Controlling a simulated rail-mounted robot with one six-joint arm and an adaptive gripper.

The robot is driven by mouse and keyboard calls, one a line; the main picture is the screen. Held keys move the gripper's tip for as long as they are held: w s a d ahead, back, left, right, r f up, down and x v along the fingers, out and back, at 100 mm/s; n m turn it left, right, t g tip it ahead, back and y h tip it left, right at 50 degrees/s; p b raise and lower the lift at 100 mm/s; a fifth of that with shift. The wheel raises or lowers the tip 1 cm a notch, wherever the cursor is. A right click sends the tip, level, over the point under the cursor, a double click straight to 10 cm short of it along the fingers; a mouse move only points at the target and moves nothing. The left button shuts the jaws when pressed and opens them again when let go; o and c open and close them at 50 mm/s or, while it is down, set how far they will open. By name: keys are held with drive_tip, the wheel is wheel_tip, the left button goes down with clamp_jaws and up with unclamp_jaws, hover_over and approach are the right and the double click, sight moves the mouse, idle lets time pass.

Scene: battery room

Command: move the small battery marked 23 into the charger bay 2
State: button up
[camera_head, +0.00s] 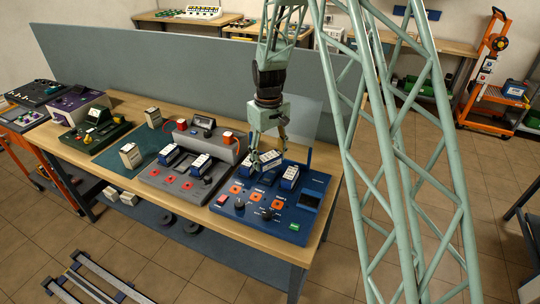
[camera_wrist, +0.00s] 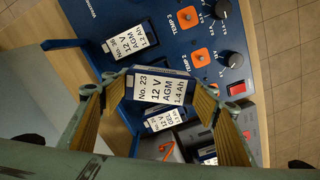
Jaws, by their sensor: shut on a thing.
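The small battery marked No. 23 (camera_wrist: 162,88) is between the two fingers of my gripper (camera_wrist: 160,100), with its white label facing the wrist camera. In the head view my gripper (camera_head: 268,140) points down over the blue charger (camera_head: 228,207), and the held battery (camera_head: 268,158) shows just below its fingers. In the wrist view the charger's TEMP 2 marking (camera_wrist: 202,57) is to the right of the battery. I cannot tell whether the battery touches the bay floor. The fingers partly hide the bay.
A battery marked 36 (camera_wrist: 132,38) stands in the charger beside TEMP 3; it also shows in the head view (camera_head: 289,176). Another labelled battery (camera_wrist: 164,119) lies below the held one in the wrist view. A grey charger (camera_head: 180,185) with batteries stands left of the blue one.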

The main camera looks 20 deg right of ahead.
drive_tip(key=shift+w+d+n+p, duration=0.3)
drive_tip(key=shift+n+p, duration=0.3)
drive_tip(key=shift+p, duration=0.5)
drive_tip(key=shift+w+d+n+p, duration=0.15)
drive_tip(key=shift+w+n+p, duration=0.35)
drive_tip(key=shift+p, duration=0.55)
drive_tip(key=n+p, duration=0.1)
drive_tip(key=p, duration=0.1)
drive_tip(key=w+n+p, duration=0.1)
drive_tip(key=p, duration=0.1)
drive_tip(key=shift+f, duration=0.25)
drive_tip(key=shift+w+d+f+n+p, duration=0.1)
drive_tip(key=shift+w+f+n+p, duration=0.15)
drive_tip(key=shift+n+p, duration=0.8)
drive_tip(key=shift+f, duration=0.3)
drive_tip(key=shift+f+b, duration=0.55)
drive_tip(key=shift+f, duration=2.1)
drive_tip(key=shift+b, duration=0.65)
drive_tip(key=shift+f+b, duration=0.4)
drive_tip(key=shift+f, duration=0.2)
